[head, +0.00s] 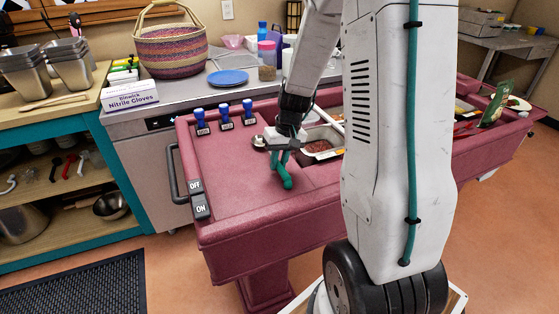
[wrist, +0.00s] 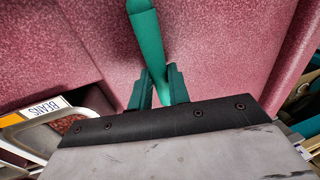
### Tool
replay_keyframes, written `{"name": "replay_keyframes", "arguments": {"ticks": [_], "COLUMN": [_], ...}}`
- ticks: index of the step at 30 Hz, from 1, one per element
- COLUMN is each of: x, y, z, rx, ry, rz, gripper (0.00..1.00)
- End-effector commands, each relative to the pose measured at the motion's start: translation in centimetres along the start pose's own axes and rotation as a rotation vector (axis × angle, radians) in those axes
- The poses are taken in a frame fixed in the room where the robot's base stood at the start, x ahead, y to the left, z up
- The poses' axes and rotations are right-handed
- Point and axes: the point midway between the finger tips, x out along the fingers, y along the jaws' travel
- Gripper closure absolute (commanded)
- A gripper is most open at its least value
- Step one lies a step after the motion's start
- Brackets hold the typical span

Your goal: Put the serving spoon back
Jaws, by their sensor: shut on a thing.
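My gripper (head: 280,156) is over the red counter (head: 237,181), just left of the metal food pans. In the wrist view its teal fingers (wrist: 158,88) are shut on a teal handle (wrist: 146,38), which I take for the serving spoon's. The handle also shows in the head view, hanging down below the fingers (head: 287,182). A small rounded metal piece (head: 259,142) shows left of the gripper; I cannot tell whether it is the spoon's bowl. A pan of reddish beans (head: 320,147) sits right of the gripper, and its BEANS label (wrist: 42,107) shows in the wrist view.
Three blue-topped stamps (head: 224,115) stand at the counter's back left. An OFF/ON switch (head: 199,199) is at the left edge. A basket (head: 171,48), a glove box (head: 130,97) and a blue plate (head: 228,77) are behind. The counter's front left is clear.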

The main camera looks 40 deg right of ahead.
Motion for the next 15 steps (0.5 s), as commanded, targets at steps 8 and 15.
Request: {"name": "replay_keyframes", "arguments": {"ticks": [8, 15], "x": [0.35, 0.32], "y": [0.09, 0.06], "z": [0.0, 0.0], "rx": [0.001, 0.0], "ry": [0.0, 0.001], "rz": [0.0, 0.0], "gripper": [0.76, 0.6]}}
